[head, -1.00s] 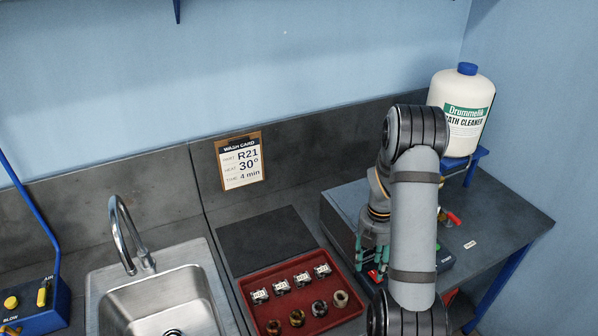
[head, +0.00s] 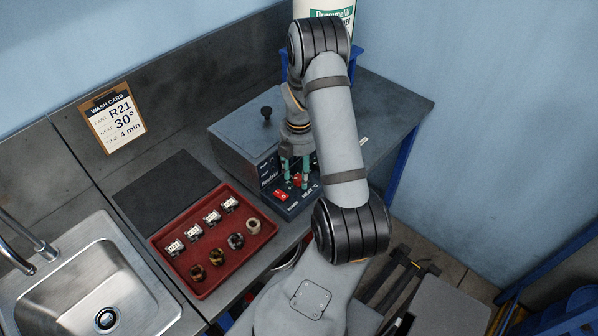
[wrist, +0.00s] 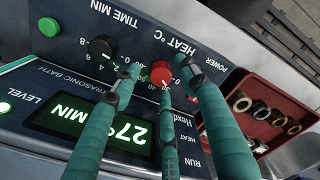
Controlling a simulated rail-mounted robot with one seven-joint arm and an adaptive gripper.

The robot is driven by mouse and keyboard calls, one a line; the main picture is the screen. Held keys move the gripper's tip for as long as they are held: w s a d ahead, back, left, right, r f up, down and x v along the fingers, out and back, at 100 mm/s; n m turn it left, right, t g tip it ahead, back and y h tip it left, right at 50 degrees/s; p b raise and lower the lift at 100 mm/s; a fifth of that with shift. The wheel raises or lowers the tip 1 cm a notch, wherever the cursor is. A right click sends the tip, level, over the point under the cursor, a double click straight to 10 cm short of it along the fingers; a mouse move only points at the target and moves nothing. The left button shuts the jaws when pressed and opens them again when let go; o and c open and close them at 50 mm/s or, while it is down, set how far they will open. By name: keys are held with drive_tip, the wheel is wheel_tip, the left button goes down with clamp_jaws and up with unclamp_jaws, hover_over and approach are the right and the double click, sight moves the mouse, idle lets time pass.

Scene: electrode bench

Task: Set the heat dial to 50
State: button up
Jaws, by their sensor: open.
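The red heat dial (wrist: 161,73) shows in the wrist view under the label HEAT °C; its pointer setting is too small to read surely. My gripper (wrist: 157,70) has teal fingers, open, with their tips spread around the red dial. I cannot tell whether they touch it. In the head view my gripper (head: 296,182) points down at the front panel of the ultrasonic bath (head: 240,130), partly hiding the dial. A lit green display (wrist: 95,122) reads 27°, upside down in the wrist view.
A black TIME MIN dial (wrist: 102,47) sits beside the heat dial. A red switch (head: 281,195) is on the panel. A red tray (head: 205,285) with several small parts stands left of the bath. The wash card (head: 113,118) reads R21, 30°, 4 min.

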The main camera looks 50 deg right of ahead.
drive_tip(key=shift+f, duration=0.35)
clamp_jaws()
idle(0.4)
